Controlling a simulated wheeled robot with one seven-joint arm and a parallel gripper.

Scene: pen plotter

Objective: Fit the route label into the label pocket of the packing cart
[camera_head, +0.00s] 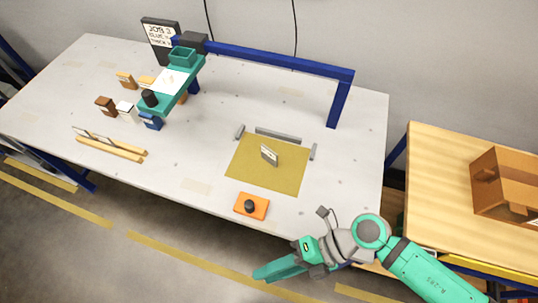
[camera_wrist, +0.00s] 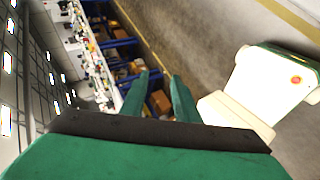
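A small pale card with dark marks (camera_head: 269,155) stands tilted on the yellow mat (camera_head: 250,177) on the white table; I cannot tell for sure that it is the route label. More small cards (camera_head: 101,139) stand in a wooden strip rack at the left front. A wooden-topped stand (camera_head: 445,150) at the right may be the packing cart; I cannot make out a label pocket on it. My gripper (camera_head: 262,274) hangs in front of the table's near edge, away from the cards. In the wrist view, its green fingers (camera_wrist: 160,76) are apart with nothing between them.
A blue gantry (camera_head: 280,60) with a teal carriage (camera_head: 172,82) spans the white table. Grey guides edge the mat, and an orange block with a black knob (camera_head: 251,206) lies before it. Small blocks are at left. An open brown box (camera_head: 505,185) sits on the wooden top.

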